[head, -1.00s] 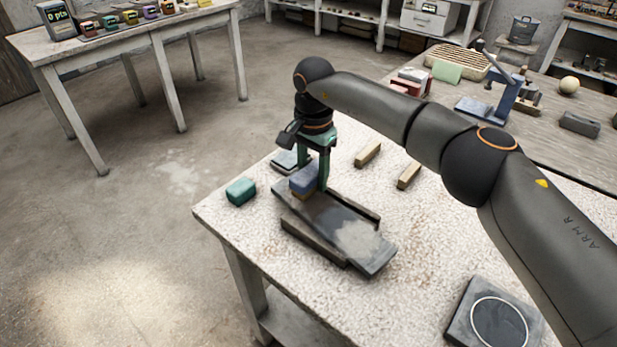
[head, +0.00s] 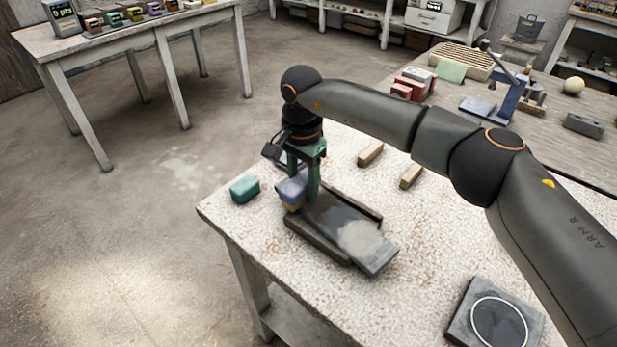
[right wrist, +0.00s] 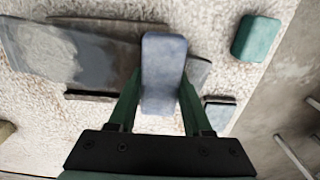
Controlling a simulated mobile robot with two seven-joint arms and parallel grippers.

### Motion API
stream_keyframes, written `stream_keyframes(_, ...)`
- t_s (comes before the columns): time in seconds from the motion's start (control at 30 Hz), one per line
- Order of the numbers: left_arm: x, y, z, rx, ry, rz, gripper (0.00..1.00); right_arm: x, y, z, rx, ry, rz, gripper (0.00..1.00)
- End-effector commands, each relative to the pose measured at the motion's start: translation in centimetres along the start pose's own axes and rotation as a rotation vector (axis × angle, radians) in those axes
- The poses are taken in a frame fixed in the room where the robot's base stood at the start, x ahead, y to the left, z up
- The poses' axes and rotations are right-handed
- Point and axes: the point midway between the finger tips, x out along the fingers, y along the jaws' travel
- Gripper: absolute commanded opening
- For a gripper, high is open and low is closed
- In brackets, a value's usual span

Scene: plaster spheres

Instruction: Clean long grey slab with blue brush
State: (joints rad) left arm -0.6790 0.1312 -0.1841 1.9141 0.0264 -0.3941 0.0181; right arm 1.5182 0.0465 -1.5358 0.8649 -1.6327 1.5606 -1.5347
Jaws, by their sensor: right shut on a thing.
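The blue brush (head: 292,189), a blue block with a tan underside, is in my right gripper (head: 302,190). Its blue top also shows in the right wrist view (right wrist: 163,70), between the two green fingers. The long grey slab (head: 325,212) lies in a dark holder on the speckled table. The brush is at the slab's far left end; whether it touches the surface I cannot tell. A pale dusty patch (head: 360,238) covers the slab's near right part, while the rest looks dark. The slab also shows in the right wrist view (right wrist: 75,55). My left gripper is not in view.
A teal block (head: 244,189) sits by the table's left edge. Two tan wooden blocks (head: 370,153) lie behind the slab. A dark square plate with a white ring (head: 498,322) is at the near right. Speckled table surface (head: 425,225) is clear right of the slab.

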Motion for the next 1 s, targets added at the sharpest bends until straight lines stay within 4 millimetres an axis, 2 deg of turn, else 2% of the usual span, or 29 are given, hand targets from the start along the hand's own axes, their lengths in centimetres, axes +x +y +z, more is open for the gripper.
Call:
stream_keyframes(0.17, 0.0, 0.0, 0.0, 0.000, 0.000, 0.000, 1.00, 0.1, 0.0, 0.2, 0.002, 0.000, 0.000, 0.05)
stream_keyframes(0.8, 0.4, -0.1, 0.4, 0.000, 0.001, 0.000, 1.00, 0.1, 0.1, -3.5, 0.004, 0.001, 0.002, 0.05)
stream_keyframes(1.0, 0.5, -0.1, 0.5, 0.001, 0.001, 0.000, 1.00, 0.0, 0.1, -4.1, 0.001, 0.001, 0.001, 0.05)
